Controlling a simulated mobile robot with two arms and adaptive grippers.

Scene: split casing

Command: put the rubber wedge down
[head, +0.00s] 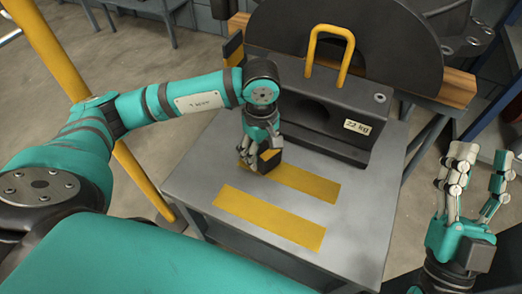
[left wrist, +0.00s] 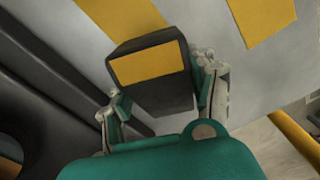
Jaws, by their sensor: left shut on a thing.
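The rubber wedge is a dark block with a yellow face; in the head view its dark side (head: 269,159) shows at the far yellow strip on the table, and in the left wrist view its yellow face (left wrist: 148,63) is plain. My left gripper (head: 260,157) is shut on it, with fingers on both sides of the wedge in the left wrist view (left wrist: 160,92). Whether the wedge touches the tabletop I cannot tell. My right gripper (head: 473,180) is open and empty, fingers up, off the table's right side.
The grey metal table (head: 190,185) bears a far yellow strip (head: 305,182) and a near one (head: 270,217). A dark casing half (head: 335,120) marked 22 kg, with a yellow handle (head: 329,32), stands just behind the wedge. The table's front is clear. A yellow post (head: 58,50) stands left.

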